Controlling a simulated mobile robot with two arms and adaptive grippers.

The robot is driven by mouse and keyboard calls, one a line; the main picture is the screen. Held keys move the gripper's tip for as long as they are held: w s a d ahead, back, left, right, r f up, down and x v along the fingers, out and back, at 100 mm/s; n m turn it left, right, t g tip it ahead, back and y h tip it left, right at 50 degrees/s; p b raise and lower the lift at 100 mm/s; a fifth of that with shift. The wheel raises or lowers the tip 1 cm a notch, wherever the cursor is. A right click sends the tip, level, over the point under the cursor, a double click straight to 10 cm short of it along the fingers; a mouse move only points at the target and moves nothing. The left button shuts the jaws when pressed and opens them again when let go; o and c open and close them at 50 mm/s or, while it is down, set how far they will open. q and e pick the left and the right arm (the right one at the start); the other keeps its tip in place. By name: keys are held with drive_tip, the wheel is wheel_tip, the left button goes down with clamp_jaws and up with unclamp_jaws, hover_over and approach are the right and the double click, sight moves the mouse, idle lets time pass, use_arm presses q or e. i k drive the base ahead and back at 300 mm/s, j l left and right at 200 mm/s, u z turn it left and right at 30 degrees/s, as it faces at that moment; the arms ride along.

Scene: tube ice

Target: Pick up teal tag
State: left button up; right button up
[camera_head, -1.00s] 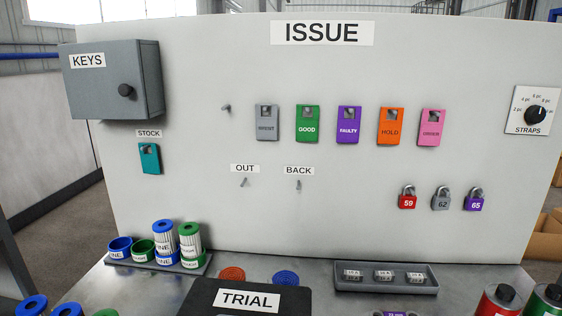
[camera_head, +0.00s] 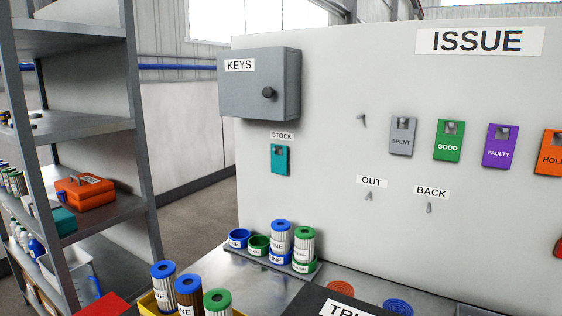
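The teal tag (camera_head: 280,160) hangs on the white board under the STOCK label (camera_head: 282,136), left of the middle of the head view and below the grey KEYS box (camera_head: 258,84). It is upright, with a dark opening near its top. Neither of my grippers shows in the head view.
Grey SPENT (camera_head: 402,136), green GOOD (camera_head: 448,140), purple FAULTY (camera_head: 500,146) and orange HOLD (camera_head: 549,153) tags hang to the right. Empty hooks sit under OUT (camera_head: 371,181) and BACK (camera_head: 431,191). Filter cartridges (camera_head: 303,246) stand on the bench below. A shelf rack (camera_head: 84,128) stands at left.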

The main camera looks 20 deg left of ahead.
sight(279, 163)
drive_tip(key=j+z, duration=0.1)
drive_tip(key=j, duration=0.8)
drive_tip(key=j+z, duration=0.1)
drive_tip(key=j, duration=0.8)
drive_tip(key=k, duration=0.05)
